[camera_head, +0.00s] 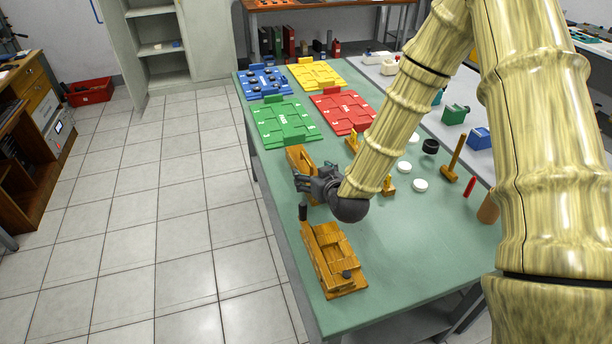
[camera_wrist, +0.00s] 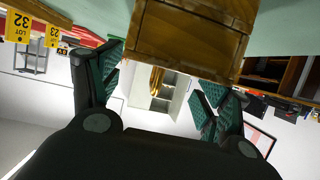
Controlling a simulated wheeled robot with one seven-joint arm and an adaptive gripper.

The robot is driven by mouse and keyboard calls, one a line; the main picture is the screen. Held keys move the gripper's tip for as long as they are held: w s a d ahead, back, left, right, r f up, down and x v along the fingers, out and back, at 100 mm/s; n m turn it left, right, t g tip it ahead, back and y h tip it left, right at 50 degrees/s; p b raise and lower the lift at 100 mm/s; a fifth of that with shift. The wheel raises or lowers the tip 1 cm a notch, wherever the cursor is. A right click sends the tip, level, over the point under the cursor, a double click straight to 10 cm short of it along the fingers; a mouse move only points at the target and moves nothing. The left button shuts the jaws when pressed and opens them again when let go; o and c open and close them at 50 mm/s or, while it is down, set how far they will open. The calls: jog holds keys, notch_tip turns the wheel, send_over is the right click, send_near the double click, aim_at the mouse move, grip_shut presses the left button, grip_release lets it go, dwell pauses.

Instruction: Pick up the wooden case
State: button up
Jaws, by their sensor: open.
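Two brown wooden pieces are on the green table; I cannot tell for sure which is the wooden case. The nearer one (camera_head: 318,262) is long, with a dark knob and a dark upright post at its ends. The farther one (camera_head: 297,158) is partly hidden behind my gripper (camera_head: 303,181), which is low over the table's left side. In the wrist view a wooden block (camera_wrist: 190,38) fills the upper middle, above and between the spread green-padded fingers of my gripper (camera_wrist: 163,82). No firm grip on it shows.
Green (camera_head: 285,125), red (camera_head: 345,112), blue (camera_head: 265,84) and yellow (camera_head: 316,76) boards lie at the table's far end. White discs (camera_head: 420,185), a black cylinder (camera_head: 430,146) and wooden stands lie right of my gripper. Tiled floor (camera_head: 165,220) on the left is clear.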

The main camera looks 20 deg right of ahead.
aim_at(308, 161)
jog(key=shift+x, duration=1.55)
jog(key=shift+d+r, duration=0.1)
jog(key=c, duration=1.3)
jog(key=shift+c, duration=0.2)
jog(key=shift+w+r, duration=0.1)
jog(key=shift+r, duration=1.6)
jog(key=s+d+p, duration=0.1)
jog(key=s+d, duration=0.1)
jog(key=s, duration=0.5)
jog(key=s+d+r+p, duration=0.1)
jog(key=s+d, duration=0.1)
jog(key=s, duration=0.6)
jog(key=shift+s+d+r, duration=0.15)
jog(key=shift+d+r, duration=0.2)
jog(key=shift+d, duration=0.05)
